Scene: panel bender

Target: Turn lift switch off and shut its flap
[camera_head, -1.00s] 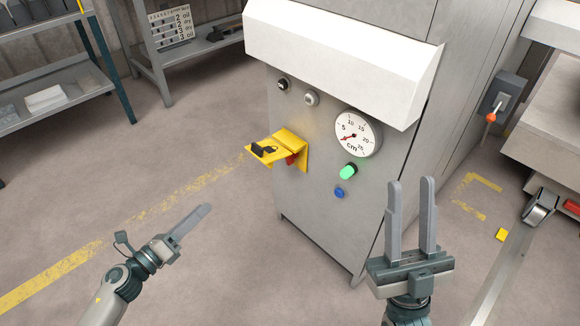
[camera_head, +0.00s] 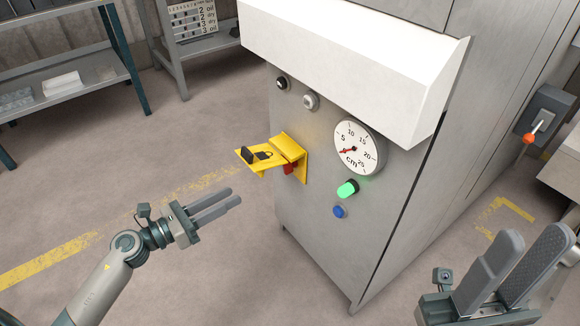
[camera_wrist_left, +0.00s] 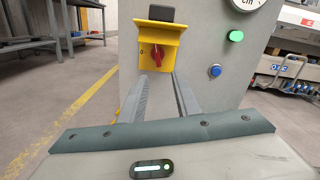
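The yellow switch housing (camera_head: 290,150) is on the front of the grey machine, with its yellow flap (camera_head: 259,157) open and sticking out. The red lift switch (camera_head: 289,168) is partly hidden beneath the flap. In the left wrist view, the red switch (camera_wrist_left: 157,55) shows on its yellow plate below the raised flap with a dark block (camera_wrist_left: 161,13). A small 0 mark is left of the knob. My left gripper (camera_head: 235,196) is open and empty, below and left of the switch, apart from it. My right gripper (camera_head: 535,235) is open and empty at lower right.
A dial gauge (camera_head: 357,148), a lit green button (camera_head: 347,189) and a blue button (camera_head: 339,211) are right of the switch. A white hood (camera_head: 345,60) juts out above. Shelves (camera_head: 70,85) stand at left. The floor before the machine is clear.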

